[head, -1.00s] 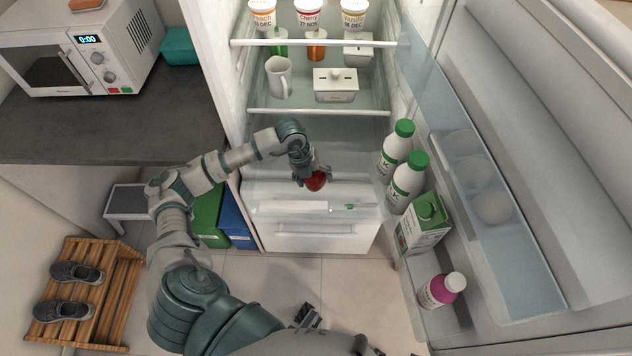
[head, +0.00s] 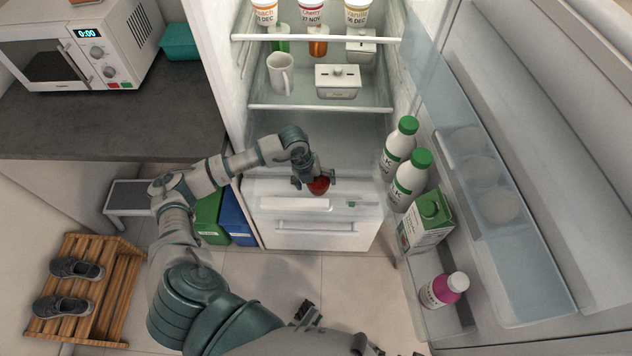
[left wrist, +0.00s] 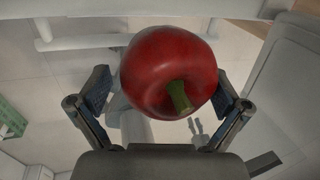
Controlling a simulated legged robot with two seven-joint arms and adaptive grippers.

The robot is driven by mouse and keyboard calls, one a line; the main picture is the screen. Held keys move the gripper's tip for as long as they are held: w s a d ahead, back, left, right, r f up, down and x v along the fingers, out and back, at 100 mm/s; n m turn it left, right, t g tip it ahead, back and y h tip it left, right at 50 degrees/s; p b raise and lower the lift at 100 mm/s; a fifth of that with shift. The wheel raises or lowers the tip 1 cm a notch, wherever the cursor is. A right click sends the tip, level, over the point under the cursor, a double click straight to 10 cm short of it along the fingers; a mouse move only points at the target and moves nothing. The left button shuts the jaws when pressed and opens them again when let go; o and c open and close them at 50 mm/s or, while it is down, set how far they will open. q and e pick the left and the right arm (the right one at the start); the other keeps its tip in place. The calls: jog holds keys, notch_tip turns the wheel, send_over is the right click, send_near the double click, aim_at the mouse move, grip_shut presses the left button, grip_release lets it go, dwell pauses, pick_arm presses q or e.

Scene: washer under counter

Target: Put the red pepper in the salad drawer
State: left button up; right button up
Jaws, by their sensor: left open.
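The red pepper (head: 318,186) is at the front of the fridge's lower part, just above the white drawer front (head: 315,241). In the left wrist view the pepper (left wrist: 168,72) shows large, with its green stem towards me. My left gripper (head: 314,183) is open, with one finger on each side of the pepper. What lies under the pepper is hidden. Dark finger-like parts at the bottom of the head view may be my right gripper (head: 306,312); its opening is unclear.
The fridge door stands open at the right, with white bottles (head: 409,178), a green-topped carton (head: 427,222) and a pink bottle (head: 444,290). The counter (head: 110,125) is at the left.

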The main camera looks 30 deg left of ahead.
aim_at(317, 179)
pick_arm(q)
jog(key=shift+d+r, duration=0.3)
jog(key=shift+d, duration=0.05)
jog(key=v, duration=0.4)
jog(key=shift+d+r+p, duration=0.2)
jog(key=shift+r+p, duration=0.2)
jog(key=shift+r, duration=0.05)
jog(key=v, duration=0.3)
jog(key=a+v, duration=0.1)
jog(key=v, duration=0.3)
jog(key=shift+f+p, duration=0.2)
jog(key=shift+p, duration=0.15)
jog(key=shift+d+r, duration=0.25)
jog(key=shift+d, duration=0.15)
pick_arm(e)
jog(key=f, duration=0.3)
jog(key=d+f, duration=0.1)
jog(key=shift+s+f, duration=0.2)
jog(key=shift+s, duration=0.15)
pick_arm(q)
jog(key=shift+a, duration=0.1)
pick_arm(e)
jog(key=shift+a, duration=0.1)
